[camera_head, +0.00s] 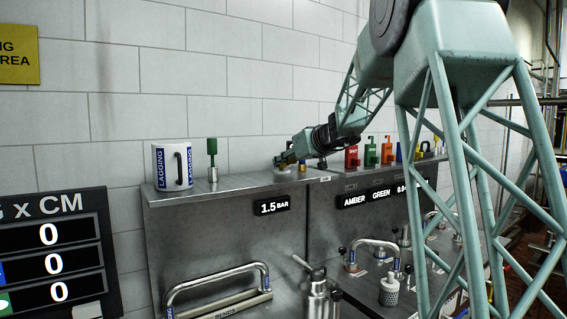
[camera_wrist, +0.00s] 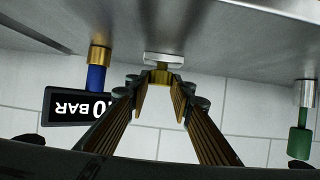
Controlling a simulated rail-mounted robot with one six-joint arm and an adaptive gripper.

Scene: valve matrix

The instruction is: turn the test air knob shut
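A brass knob (camera_wrist: 161,77) on a pale round base sits at the metal panel's edge, upside down in the wrist view. My gripper (camera_wrist: 160,92) has its two fingers on either side of it, spread apart, with wall showing between them. Whether the fingertips touch the brass is too small to tell. In the head view my gripper (camera_head: 284,159) reaches down to a small knob (camera_head: 284,173) on the shelf top, above the 1.5 BAR display (camera_head: 272,205). No test air label is readable, and the knob's setting cannot be told.
A brass and blue fitting (camera_wrist: 98,65) is beside the fingers. Red (camera_head: 352,157) and green (camera_head: 370,152) handles stand right. Pipework fills the lower bench.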

